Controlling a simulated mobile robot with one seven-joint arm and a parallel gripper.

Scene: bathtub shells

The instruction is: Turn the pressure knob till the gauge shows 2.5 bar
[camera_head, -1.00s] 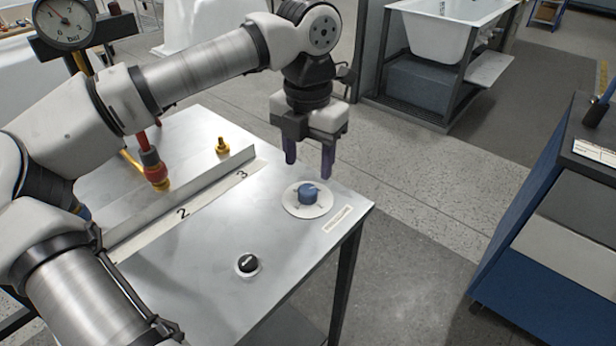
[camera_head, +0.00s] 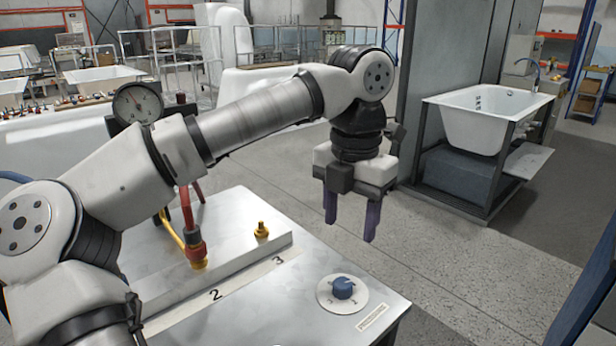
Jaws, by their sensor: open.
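The blue pressure knob (camera_head: 343,288) sits on a round white dial plate near the right corner of the metal bench. A label plate (camera_head: 371,318) lies in front of it. My gripper (camera_head: 351,222) is open and empty, its purple fingers pointing down, above and apart from the knob. The round gauge (camera_head: 138,103) stands at the back left behind my arm.
A metal bench (camera_head: 270,292) carries a red and yellow hose fitting (camera_head: 196,248), a brass fitting (camera_head: 262,230) and a strip marked 2 and 3. A white bathtub (camera_head: 485,115) stands in a frame at the right. Open floor lies between them.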

